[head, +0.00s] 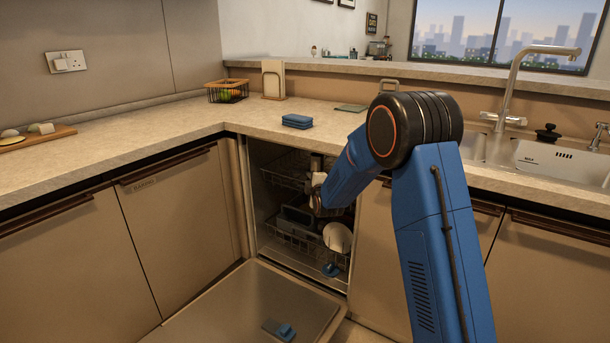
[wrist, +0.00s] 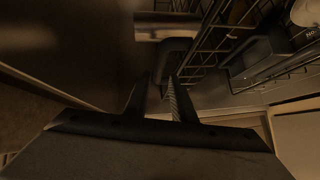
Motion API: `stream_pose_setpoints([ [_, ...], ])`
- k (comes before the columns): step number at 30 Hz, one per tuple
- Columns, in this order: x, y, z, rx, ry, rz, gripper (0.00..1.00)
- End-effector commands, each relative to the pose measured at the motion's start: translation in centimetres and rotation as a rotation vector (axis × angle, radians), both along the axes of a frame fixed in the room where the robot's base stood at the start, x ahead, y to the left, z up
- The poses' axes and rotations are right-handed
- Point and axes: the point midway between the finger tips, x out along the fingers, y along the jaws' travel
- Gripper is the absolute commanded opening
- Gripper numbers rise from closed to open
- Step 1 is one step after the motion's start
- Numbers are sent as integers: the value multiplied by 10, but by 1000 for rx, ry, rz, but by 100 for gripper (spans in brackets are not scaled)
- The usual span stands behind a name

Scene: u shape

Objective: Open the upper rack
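The dishwasher (head: 256,215) stands open in the corner of the counter. Its upper rack (head: 283,172) is a dark wire basket inside, under the counter, partly hidden by my arm. My gripper (wrist: 160,82) reaches into the dishwasher opening in the head view, where my arm hides its fingers. A grey bar (wrist: 165,25) lies beyond the fingertips.
The dishwasher door (head: 235,305) is folded down in front, with a blue item on it. The lower rack (head: 290,240) holds a white plate (head: 338,237) and other dishes. Cabinets flank the opening on both sides. The counter (head: 225,118) above carries blue sponges (head: 297,121).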

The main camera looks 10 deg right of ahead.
Motion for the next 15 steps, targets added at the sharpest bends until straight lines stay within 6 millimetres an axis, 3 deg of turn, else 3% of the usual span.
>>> stream_pose_setpoints([
  [9,54,5,-9,0,0,0,23],
  [15,76,7,-12,0,0,0,23],
])
